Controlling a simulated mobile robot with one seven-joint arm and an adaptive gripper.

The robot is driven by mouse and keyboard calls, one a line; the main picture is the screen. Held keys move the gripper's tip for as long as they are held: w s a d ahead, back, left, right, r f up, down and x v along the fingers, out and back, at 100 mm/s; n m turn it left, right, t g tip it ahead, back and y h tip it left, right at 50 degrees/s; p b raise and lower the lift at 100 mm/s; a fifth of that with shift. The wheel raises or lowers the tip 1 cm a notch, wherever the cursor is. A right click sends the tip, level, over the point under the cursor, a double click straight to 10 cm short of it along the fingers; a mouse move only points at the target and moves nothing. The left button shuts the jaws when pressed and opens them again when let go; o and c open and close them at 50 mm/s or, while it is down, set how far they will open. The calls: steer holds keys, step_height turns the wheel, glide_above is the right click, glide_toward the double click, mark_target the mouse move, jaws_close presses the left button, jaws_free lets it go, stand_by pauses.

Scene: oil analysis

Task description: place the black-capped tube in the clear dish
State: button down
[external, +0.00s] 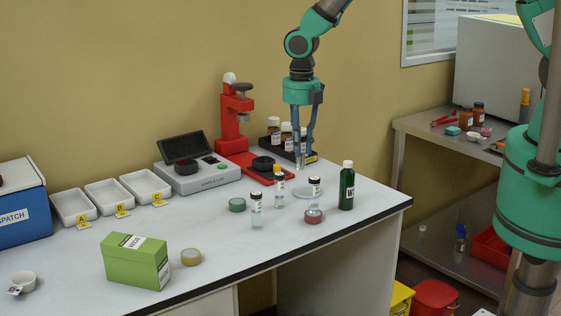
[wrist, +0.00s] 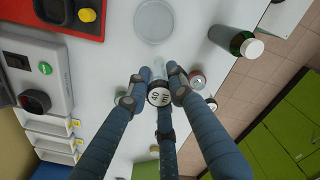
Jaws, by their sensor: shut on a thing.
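My gripper (external: 302,160) hangs above the bench beside the rack, its blue fingers pointing down. In the wrist view my gripper (wrist: 158,92) is closed around a small tube. The tube's cap (wrist: 159,97) has a dark rim and a white top with dark lettering; its clear body (wrist: 158,70) is partly hidden by the fingers.
A dark green bottle (external: 347,188) stands right of the dish. Small tubes (external: 256,210) (external: 279,188) and a red-brown round piece (external: 313,216) stand in front. Brown bottles (external: 287,136) fill a black rack behind. A red press (external: 236,118) stands left.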

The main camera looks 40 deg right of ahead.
steer(key=w+d, duration=0.1)
steer(key=d, duration=0.2)
steer(key=w+d+r, duration=0.1)
steer(key=d, duration=0.1)
steer(key=shift+w, duration=0.3)
step_height(320, 180, down, 6)
steer(key=p, duration=0.1)
stand_by(0.3)
steer(key=shift+f, duration=0.2)
steer(key=shift+f, duration=1.8)
steer(key=shift+f, duration=0.1)
steer(key=c, duration=1.5)
jaws_free()
steer(key=shift+c, duration=0.2)
